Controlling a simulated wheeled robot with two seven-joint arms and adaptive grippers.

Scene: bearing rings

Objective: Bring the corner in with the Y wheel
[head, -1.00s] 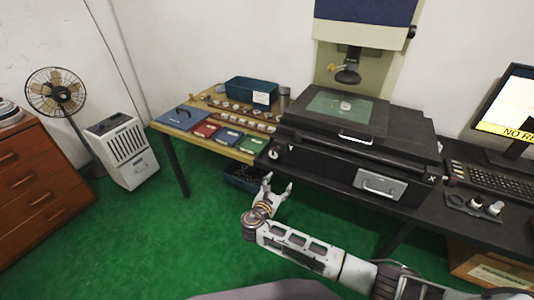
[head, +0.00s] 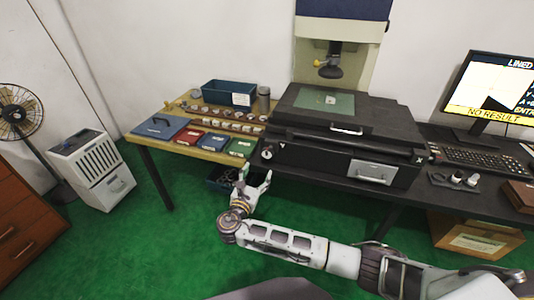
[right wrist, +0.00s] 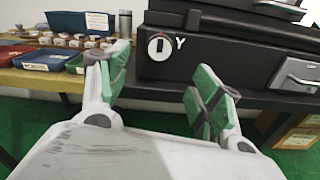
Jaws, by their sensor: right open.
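The Y wheel (head: 267,154) is a small white dial with a dark slot on the front left of the black measuring machine. In the right wrist view the Y wheel (right wrist: 159,46) sits beside a white letter Y, ahead of and between the fingers. My right gripper (head: 256,178) is open and empty, just below and left of the wheel, apart from it. The right wrist view shows its green-padded fingers spread (right wrist: 162,72). A small pale part (head: 330,99) lies on the greenish glass stage (head: 312,97). My left gripper is not in view.
The monitor (head: 488,85) reads "NO RESULT" over a black corner shape. A wooden table (head: 150,137) with several small trays and a blue bin (head: 228,92) adjoins the machine on the left. Green floor lies open in front.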

